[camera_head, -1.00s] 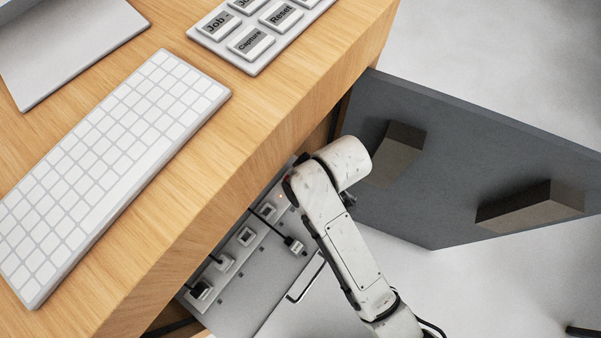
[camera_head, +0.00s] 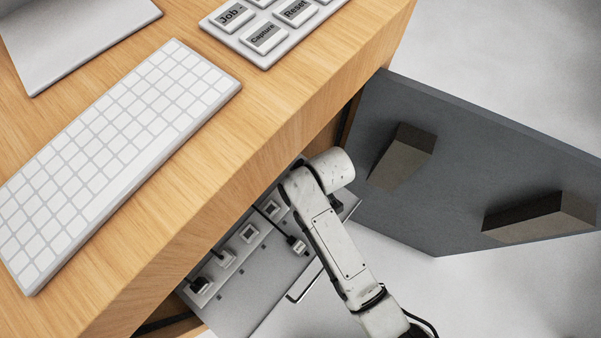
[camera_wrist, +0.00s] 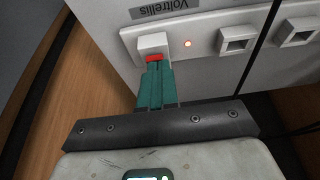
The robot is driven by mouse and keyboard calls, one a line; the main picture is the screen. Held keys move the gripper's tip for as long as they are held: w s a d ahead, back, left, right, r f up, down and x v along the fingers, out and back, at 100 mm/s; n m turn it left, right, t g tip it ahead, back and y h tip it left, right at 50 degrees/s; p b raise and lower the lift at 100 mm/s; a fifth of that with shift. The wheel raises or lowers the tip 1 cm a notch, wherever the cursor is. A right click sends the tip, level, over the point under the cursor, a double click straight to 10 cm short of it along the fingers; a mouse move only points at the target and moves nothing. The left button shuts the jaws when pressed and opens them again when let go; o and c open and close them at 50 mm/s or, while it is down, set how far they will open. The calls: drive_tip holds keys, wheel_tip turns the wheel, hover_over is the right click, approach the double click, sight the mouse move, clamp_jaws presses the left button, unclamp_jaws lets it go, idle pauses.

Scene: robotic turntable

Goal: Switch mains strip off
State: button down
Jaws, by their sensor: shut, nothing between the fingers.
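The white mains strip (camera_wrist: 210,36) runs across the top of the wrist view, under a label reading "Voltrellis". At its left end is a white switch housing (camera_wrist: 152,42) with a red rocker (camera_wrist: 154,58). A small orange-red light (camera_wrist: 187,44) glows beside it. My gripper (camera_wrist: 156,68), with teal fingers, is shut and empty. Its tips are right at the red rocker; I cannot tell whether they touch it. In the head view the strip (camera_head: 237,246) lies inside the open cabinet under the desk. My arm hides the gripper and the switch end there.
A plug with a black cable (camera_head: 296,244) lies on the grey panel. Other plugs sit in the strip's sockets. The open grey door (camera_head: 450,165) with two dark blocks stands to the right. The wooden desk (camera_head: 180,225) overhangs the cabinet, with a keyboard (camera_head: 115,160) on top.

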drive_tip(key=shift+s+d+f+y, duration=0.2)
drive_tip(key=shift+d+f+y, duration=0.15)
drive_tip(key=shift+f, duration=0.15)
drive_tip(key=shift+t+b, duration=0.3)
drive_tip(key=shift+t, duration=0.1)
drive_tip(key=shift+a+r, duration=0.1)
drive_tip(key=shift+a, duration=0.05)
drive_tip(key=shift+w+a+r, duration=0.25)
drive_tip(key=shift+w+a, duration=0.2)
drive_tip(key=shift+a, duration=0.05)
drive_tip(key=shift+p, duration=0.3)
